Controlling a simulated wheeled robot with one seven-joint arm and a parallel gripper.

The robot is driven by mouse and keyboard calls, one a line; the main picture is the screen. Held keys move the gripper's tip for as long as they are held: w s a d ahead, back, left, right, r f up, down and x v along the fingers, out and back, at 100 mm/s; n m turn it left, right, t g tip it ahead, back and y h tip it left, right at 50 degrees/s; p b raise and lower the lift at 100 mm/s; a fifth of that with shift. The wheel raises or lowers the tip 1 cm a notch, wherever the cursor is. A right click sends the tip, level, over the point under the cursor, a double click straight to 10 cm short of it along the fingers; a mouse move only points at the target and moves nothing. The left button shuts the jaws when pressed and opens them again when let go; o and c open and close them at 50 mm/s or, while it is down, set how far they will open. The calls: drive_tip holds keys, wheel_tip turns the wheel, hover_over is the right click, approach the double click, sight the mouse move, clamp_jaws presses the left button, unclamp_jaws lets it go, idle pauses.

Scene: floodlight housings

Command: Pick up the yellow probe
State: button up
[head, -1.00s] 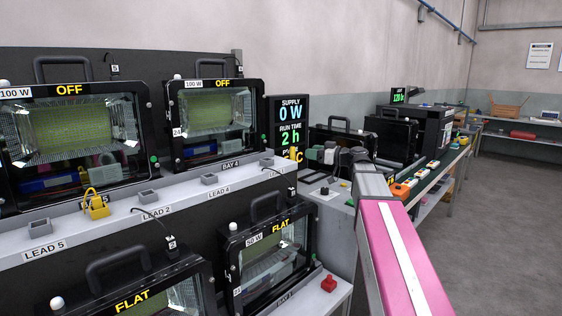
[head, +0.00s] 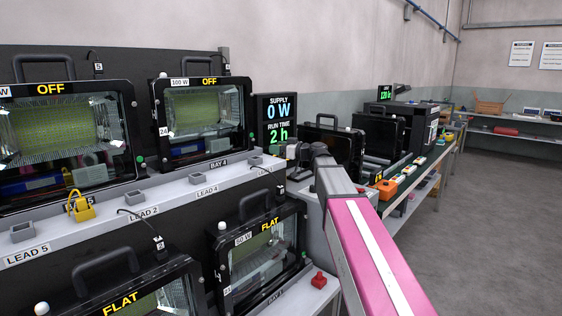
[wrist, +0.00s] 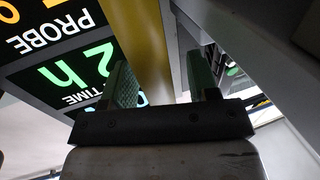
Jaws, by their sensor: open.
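The yellow probe (wrist: 141,35) fills the upper middle of the wrist view as a broad yellow bar, close to the camera. My gripper (wrist: 162,82) is open, with one green-padded finger on each side of the bar's lower part. I cannot tell whether either finger touches it. The supply display (wrist: 60,70) shows upside down behind, with the words PROBE and TIME. The probe and fingertips cannot be made out there.
A grey ledge (head: 165,190) with lead sockets and a yellow padlock (head: 80,208) runs along the floodlight housings. A red knob (head: 319,280) sits on the lower shelf. A bench (head: 440,150) with orange and green items extends right. The floor (head: 480,240) at right is clear.

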drive_tip(key=shift+w+a, duration=0.1)
drive_tip(key=shift+a, duration=0.05)
clamp_jaws()
